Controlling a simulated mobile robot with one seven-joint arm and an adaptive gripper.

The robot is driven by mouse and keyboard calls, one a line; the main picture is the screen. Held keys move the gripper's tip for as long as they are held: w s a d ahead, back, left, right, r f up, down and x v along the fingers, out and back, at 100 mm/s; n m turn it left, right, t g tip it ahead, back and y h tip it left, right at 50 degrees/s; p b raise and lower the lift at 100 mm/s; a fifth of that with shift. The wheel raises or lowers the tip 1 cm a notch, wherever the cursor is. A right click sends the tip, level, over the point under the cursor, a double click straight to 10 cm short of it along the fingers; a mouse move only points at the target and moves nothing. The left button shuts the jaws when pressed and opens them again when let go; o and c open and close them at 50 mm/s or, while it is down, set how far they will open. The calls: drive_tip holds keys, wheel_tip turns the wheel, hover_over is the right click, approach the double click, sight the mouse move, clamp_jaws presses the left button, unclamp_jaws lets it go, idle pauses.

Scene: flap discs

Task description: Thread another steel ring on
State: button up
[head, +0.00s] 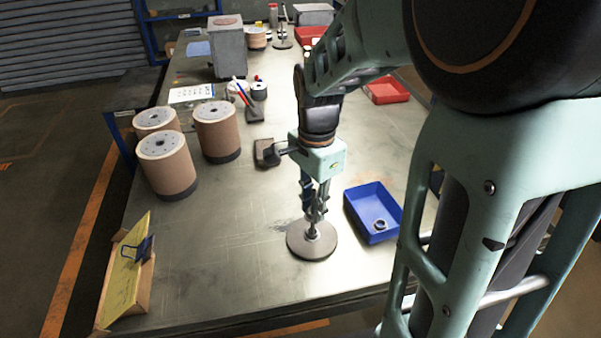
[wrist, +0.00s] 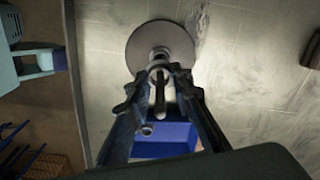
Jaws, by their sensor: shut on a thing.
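A round grey base (head: 312,240) stands on the bench with an upright spindle; in the wrist view its disc (wrist: 137,45) lies beyond my fingertips. My gripper (head: 315,212) points down over the spindle, its fingers shut on a small steel ring (wrist: 158,67). The dark spindle rod (wrist: 160,97) shows between the fingers and seems to pass through the ring. Steel parts (wrist: 160,52) sit low on the spindle; I cannot count them. Another steel ring (head: 380,226) lies in the blue tray (head: 357,222), right of the base, and also shows in the wrist view (wrist: 147,129).
Several brown cylinders (head: 167,165) stand at the left. A yellow board with a clip (head: 128,270) is at the front left edge. A dark block (head: 267,153), a grey block (head: 229,55) and a red tray (head: 388,90) lie farther back. The bench left of the base is clear.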

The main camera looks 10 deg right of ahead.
drive_tip(key=shift+f+b, duration=1.9)
drive_tip(key=shift+f, duration=0.95)
drive_tip(key=o, duration=0.8)
drive_tip(key=shift+o, duration=0.2)
drive_tip(key=shift+r, duration=0.15)
wheel_tip(320, 180, up, 12)
drive_tip(key=shift+f, duration=0.1)
wheel_tip(320, 180, up, 4)
drive_tip(key=p, duration=0.4)
hover_over(313, 223)
drive_tip(key=shift+w, duration=0.2)
